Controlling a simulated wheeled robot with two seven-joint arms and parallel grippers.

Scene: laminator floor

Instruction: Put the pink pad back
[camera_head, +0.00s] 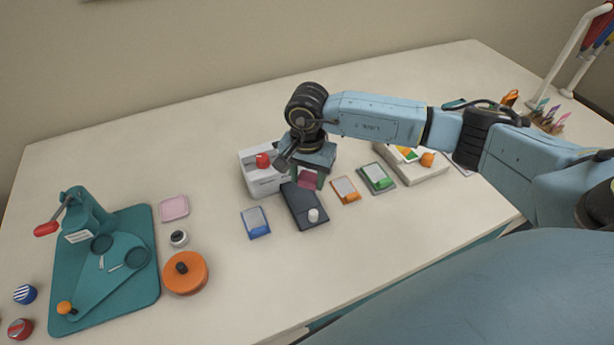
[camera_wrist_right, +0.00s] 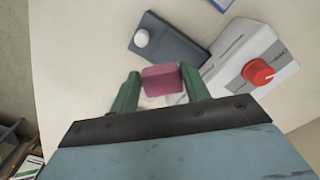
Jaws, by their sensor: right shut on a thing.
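My right gripper (camera_wrist_right: 161,85) has green fingers shut on a small dark pink block, the pink pad (camera_wrist_right: 162,79). In the head view the pad (camera_head: 308,180) shows under the gripper (camera_head: 307,177), by the far right end of a dark grey slab (camera_head: 302,208). I cannot tell whether the pad touches anything below. A flat light pink square (camera_head: 173,208) lies on the table to the left, next to the teal press. My left gripper is not in view.
A white box with a red knob (camera_head: 263,160) stands close to the gripper. A blue-framed card (camera_head: 256,223), an orange one (camera_head: 345,190) and a green one (camera_head: 377,178) lie nearby. The teal press (camera_head: 90,250) and orange disc (camera_head: 186,273) are left. The front middle table is clear.

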